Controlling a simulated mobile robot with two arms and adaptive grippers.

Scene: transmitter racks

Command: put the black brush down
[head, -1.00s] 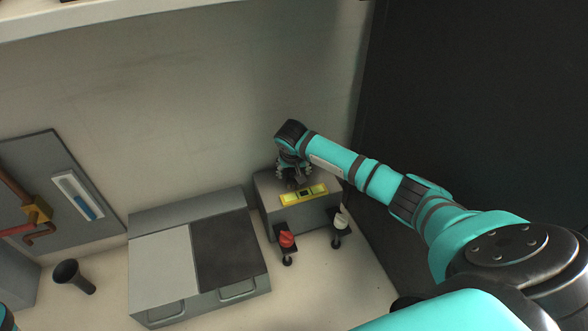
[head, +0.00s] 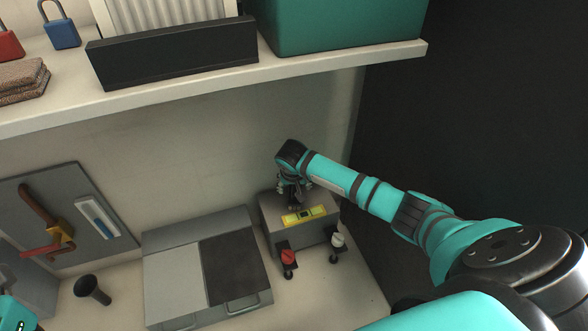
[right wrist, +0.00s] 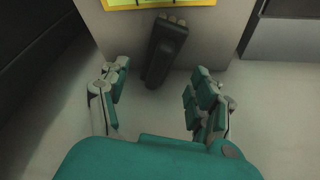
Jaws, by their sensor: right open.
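The black brush (right wrist: 166,50) shows in the right wrist view, with pale tips at its far end. It lies beyond and between the fingers of my right gripper (right wrist: 160,103), apart from both. The gripper is open and empty. In the head view my right gripper (head: 294,192) is over the back of a grey box, and the brush cannot be made out there. Whether the brush leans on the box or lies beside it, I cannot tell.
The grey box (head: 318,232) has a yellow-framed panel (head: 304,216) and red and white knobs in front. A grey two-lidded case (head: 172,275) stands to its left, then a black funnel-shaped cup (head: 92,290). A shelf (head: 200,95) overhangs the back. A dark wall is at right.

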